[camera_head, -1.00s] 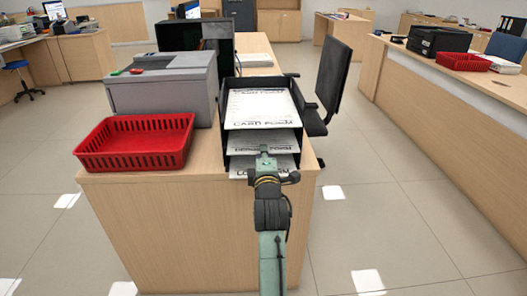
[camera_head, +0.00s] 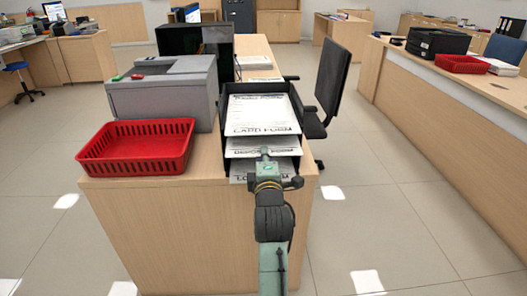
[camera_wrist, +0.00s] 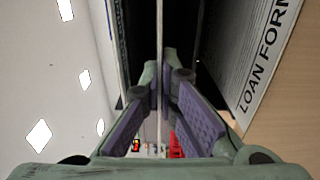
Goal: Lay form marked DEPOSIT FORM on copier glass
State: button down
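A black tiered tray (camera_head: 226,112) stands on the desk with one form on each level. The top form (camera_head: 262,110) seems to read CARD FORM. The middle form (camera_head: 240,148) has a label partly hidden by my gripper; it seems to be the DEPOSIT FORM. The bottom LOAN FORM (camera_head: 240,172) also shows in the wrist view (camera_wrist: 265,60). My gripper (camera_head: 264,152) is at the tray's front. In the wrist view its fingers (camera_wrist: 161,85) close from both sides on a thin sheet seen edge-on. The grey machine (camera_head: 160,95) at left looks like the copier; its glass is not clearly visible.
A red basket (camera_head: 135,168) sits at the desk's front left, beside the tray. A dark upright panel or screen (camera_head: 180,40) stands behind the grey machine. A black office chair (camera_head: 330,85) is right of the desk. Open floor lies between the desk and the right counter (camera_head: 450,105).

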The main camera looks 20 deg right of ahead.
jog(key=s+a+r+p, duration=0.2)
jog(key=s+r+p, duration=0.1)
jog(key=s, duration=0.6)
jog(key=shift+s+a+r, duration=0.25)
jog(key=shift+s+a, duration=0.05)
jog(key=shift+a, duration=0.05)
